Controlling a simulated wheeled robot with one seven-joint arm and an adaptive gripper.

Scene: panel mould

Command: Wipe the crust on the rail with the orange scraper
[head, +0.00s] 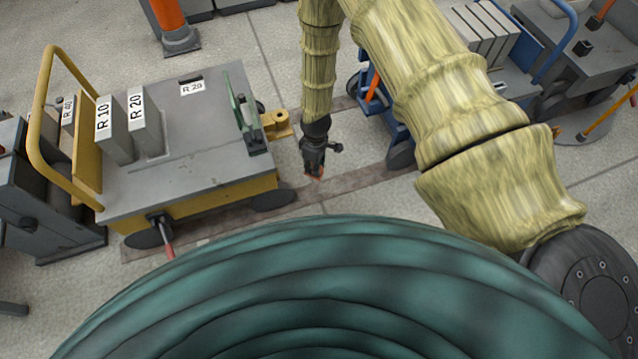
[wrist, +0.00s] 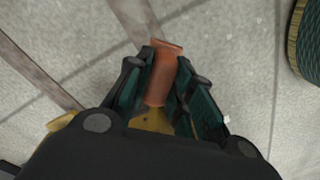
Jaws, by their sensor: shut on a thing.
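My gripper (head: 315,172) hangs pointing down over the floor, right of the yellow cart. In the wrist view my gripper (wrist: 164,68) has its fingers closed on both sides of the orange scraper (wrist: 162,76). The scraper's orange-brown cylindrical end sticks out between the fingertips, with a yellow part behind it.
A yellow-framed cart (head: 190,150) carries grey panels labelled R 10 and R 20. Its yellow coupling (head: 276,124) reaches toward my gripper. A blue cart (head: 400,125) stands to the right, partly behind my arm. Floor between the carts is narrow.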

